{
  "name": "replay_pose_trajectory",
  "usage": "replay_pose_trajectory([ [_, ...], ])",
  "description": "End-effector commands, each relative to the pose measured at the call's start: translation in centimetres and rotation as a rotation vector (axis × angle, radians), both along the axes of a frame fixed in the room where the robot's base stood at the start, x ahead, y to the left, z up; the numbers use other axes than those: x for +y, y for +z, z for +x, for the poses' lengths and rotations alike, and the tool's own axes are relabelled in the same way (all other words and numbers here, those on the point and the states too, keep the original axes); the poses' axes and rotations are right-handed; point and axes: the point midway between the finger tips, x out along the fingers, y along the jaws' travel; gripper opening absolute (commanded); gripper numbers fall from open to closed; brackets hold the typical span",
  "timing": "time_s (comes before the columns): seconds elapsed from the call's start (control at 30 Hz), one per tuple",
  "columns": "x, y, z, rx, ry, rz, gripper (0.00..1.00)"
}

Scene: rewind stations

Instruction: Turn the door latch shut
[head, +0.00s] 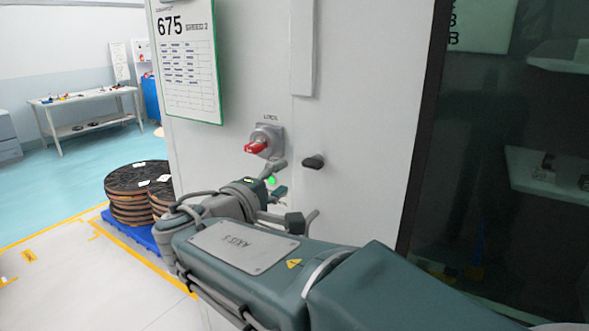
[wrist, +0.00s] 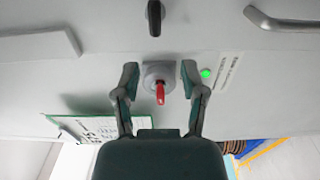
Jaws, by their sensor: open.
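The likely door latch is a dark turn knob (head: 313,161) on the white cabinet front, lying roughly horizontal in the head view. It also shows at the top of the wrist view (wrist: 154,18). A red-handled switch (head: 262,144) on a grey plate is to its left; in the wrist view (wrist: 160,92) it sits between my fingers. My gripper (wrist: 159,72) is open and empty, its fingers on either side of the switch plate. Whether they touch the plate I cannot tell. In the head view my gripper (head: 277,178) is partly hidden by its own wrist, below the knob.
A grey bar handle (wrist: 285,22) is on the same front, mostly behind my arm in the head view. A green light (wrist: 205,73) glows beside my gripper. A sign board (head: 187,60) hangs at upper left.

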Motion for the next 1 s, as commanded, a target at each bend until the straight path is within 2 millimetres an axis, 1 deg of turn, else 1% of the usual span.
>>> replay_pose_trajectory([
  [0.03,0.7,0.0,-0.9,0.0,0.006,0.0,0.54],
  [0.1,1.3,0.0,-1.8,0.0,0.005,0.0,0.54],
  [0.23,2.1,-0.1,-3.0,0.001,0.002,0.001,0.54],
  [0.33,2.3,-0.1,-3.4,0.001,0.001,0.0,0.54],
  [0.57,2.3,-0.1,-3.4,0.001,0.0,0.0,0.54],
  [0.67,2.0,-0.2,-3.4,0.007,-0.005,0.005,0.54],
  [0.77,0.0,-0.8,-3.5,0.049,-0.035,0.039,0.54],
  [0.87,-3.7,-2.5,-4.1,0.132,-0.091,0.114,0.54],
  [0.9,-5.2,-3.2,-4.5,0.169,-0.115,0.152,0.54],
  [1.0,-8.6,-5.3,-5.9,0.256,-0.169,0.252,0.54],
])
